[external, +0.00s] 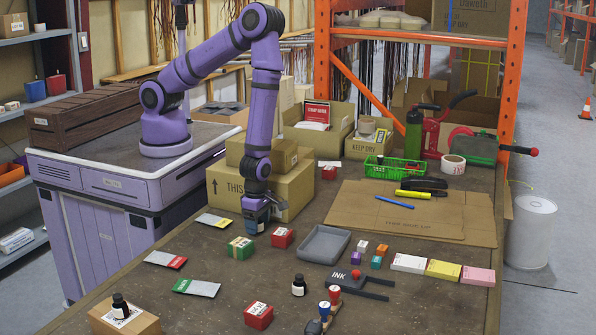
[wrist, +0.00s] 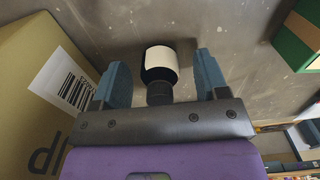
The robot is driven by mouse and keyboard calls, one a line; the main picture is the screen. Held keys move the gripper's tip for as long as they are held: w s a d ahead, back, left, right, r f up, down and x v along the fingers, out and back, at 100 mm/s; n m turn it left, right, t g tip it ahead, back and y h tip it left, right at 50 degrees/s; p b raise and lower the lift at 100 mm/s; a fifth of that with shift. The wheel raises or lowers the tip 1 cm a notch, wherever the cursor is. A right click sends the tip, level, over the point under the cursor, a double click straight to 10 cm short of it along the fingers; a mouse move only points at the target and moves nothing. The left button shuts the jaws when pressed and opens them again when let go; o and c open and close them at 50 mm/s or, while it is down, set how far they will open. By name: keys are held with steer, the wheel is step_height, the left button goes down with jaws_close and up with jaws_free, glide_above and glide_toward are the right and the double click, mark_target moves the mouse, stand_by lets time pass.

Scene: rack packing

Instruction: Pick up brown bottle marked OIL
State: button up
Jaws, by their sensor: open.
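A dark bottle with a white label (wrist: 160,74) is between the fingers of my gripper (wrist: 161,65) in the wrist view. Its label faces away from readable view and its colour looks almost black, so I cannot confirm the OIL mark. The blue fingers are open, one on each side, with a visible gap to the bottle. In the external view my gripper (external: 257,217) is low over the table, pointing down beside the large cardboard box, and mostly hides this bottle.
The large cardboard box (external: 240,190) stands close behind my gripper and fills the left of the wrist view (wrist: 40,110). A green-banded box (external: 240,248) and a red box (external: 283,238) stand close in front. Other dark bottles (external: 299,285) stand further forward.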

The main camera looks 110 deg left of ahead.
steer(key=c, duration=1)
